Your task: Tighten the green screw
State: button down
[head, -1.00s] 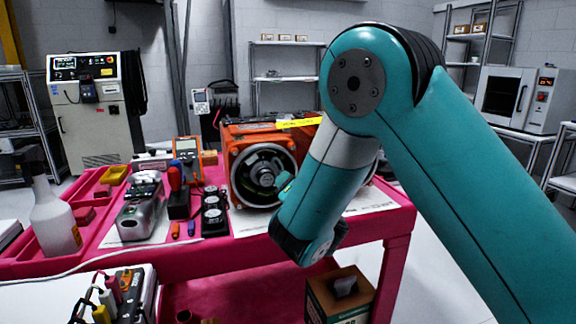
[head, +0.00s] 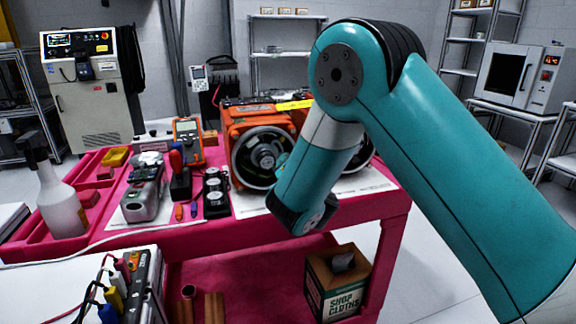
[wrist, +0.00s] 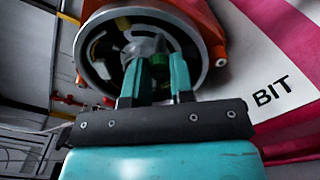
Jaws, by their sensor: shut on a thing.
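The orange servo motor (head: 240,118) stands on the pink cart with its round open end facing me. In the wrist view the grey ring of that open end (wrist: 88,52) surrounds dark inner parts. The green screw (wrist: 159,68) shows as a small green piece inside the ring. My gripper (wrist: 154,66) has its two teal fingers reaching into the ring, shut on the green screw. The fingers cover part of it, so its seating cannot be told.
On the pink cart (head: 330,212), left of the motor, are an orange multimeter (head: 187,140), a black holder with dark round pieces (head: 215,190), a grey device (head: 142,200) and a spray bottle (head: 58,195). A shop cloths box (head: 337,285) sits on the lower shelf.

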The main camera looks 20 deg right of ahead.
jog(key=m+b, duration=0.7)
jog(key=m, duration=0.1)
jog(key=m+b, duration=0.6)
jog(key=m, duration=0.2)
jog(key=m+b, duration=0.7)
jog(key=shift+f+m+b, duration=0.25)
jog(key=shift+m+b, duration=0.1)
jog(key=shift+m, duration=0.35)
jog(key=c, duration=1)
grip_release()
jog(key=shift+r, duration=0.1)
jog(key=shift+o, duration=0.2)
